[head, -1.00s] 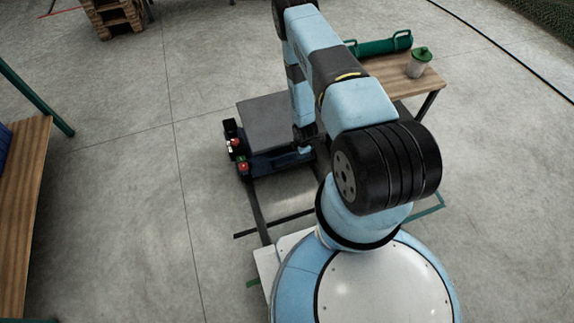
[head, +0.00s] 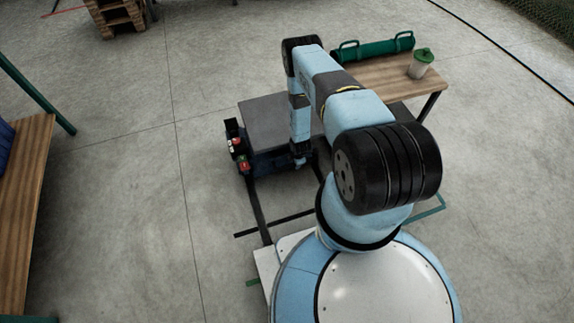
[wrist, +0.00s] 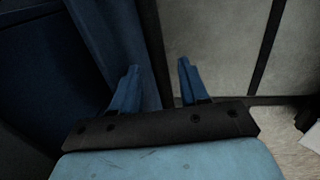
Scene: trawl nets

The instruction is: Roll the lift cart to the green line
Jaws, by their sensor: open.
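The lift cart has a flat dark grey platform (head: 275,122) over a dark blue body. Dark bars (head: 257,212) run from it along the floor toward my base. My gripper (wrist: 158,82) is open, its two blue fingers apart, with a dark blue surface and a dark upright edge showing behind and between them. In the head view my gripper (head: 300,158) is at the cart's near right side, small and partly hidden; I cannot tell whether it touches. A green line (head: 428,210) lies on the floor right of my base, partly hidden by my arm; a short green piece (head: 252,283) shows at left.
A control box with red buttons (head: 238,150) sits on the cart's left corner. A wooden bench (head: 25,200) is at left, pallets (head: 120,18) behind. Floor left of the cart is clear.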

